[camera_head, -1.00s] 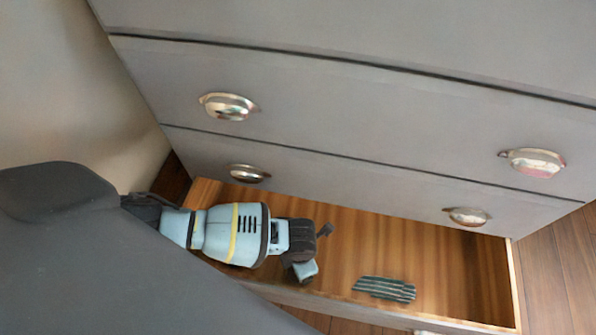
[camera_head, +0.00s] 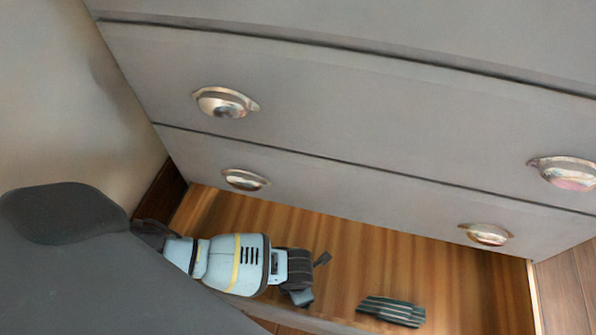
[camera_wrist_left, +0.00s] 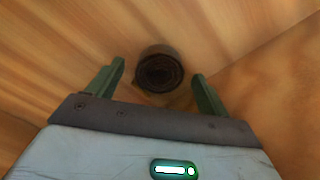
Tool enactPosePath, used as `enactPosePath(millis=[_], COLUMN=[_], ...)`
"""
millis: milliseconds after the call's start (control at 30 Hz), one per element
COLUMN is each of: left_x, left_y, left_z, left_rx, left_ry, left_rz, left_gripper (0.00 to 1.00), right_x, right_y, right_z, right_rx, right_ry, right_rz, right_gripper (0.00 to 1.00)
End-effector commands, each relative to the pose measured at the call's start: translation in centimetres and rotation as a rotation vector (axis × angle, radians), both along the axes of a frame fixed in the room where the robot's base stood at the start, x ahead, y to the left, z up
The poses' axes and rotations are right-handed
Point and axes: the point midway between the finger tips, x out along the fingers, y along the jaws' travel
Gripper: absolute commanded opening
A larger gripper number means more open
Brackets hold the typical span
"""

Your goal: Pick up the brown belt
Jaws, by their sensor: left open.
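The brown belt (camera_wrist_left: 158,72) is a dark, tightly rolled coil on the wooden floor of the open drawer in the left wrist view. It lies just beyond my left fingertips, about midway between them. In the head view I cannot make it out; my left gripper likely hides it. My left gripper (camera_wrist_left: 157,76) is open, its two green fingers apart with nothing held. In the head view the left gripper (camera_head: 316,277) reaches into the drawer (camera_head: 350,245). My right gripper is not in view.
A dark striped flat item (camera_head: 392,311) lies in the drawer to the right of my gripper. The grey dresser front (camera_head: 350,120) with metal handles (camera_head: 487,234) rises behind. The drawer's front wall runs along the near side.

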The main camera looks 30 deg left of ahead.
Motion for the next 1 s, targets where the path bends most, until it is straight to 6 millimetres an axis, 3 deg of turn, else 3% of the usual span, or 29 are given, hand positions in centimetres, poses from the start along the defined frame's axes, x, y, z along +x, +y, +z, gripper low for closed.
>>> enactPosePath(millis=[200,600,1000], left_x=[0.1,0.1,0.1], left_y=[-0.1,-0.1,-0.1], left_z=[0.0,0.0,0.8], left_rx=[-0.001,-0.001,-0.002], left_ry=[-0.002,-0.002,-0.003], left_rz=[0.0,0.0,0.001], left_gripper=[0.79,0.28,0.27], right_x=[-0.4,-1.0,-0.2], right_y=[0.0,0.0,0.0], right_z=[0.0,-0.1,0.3], right_rx=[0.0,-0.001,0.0], right_ry=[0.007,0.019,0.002], right_rz=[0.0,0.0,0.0], right_gripper=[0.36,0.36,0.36])
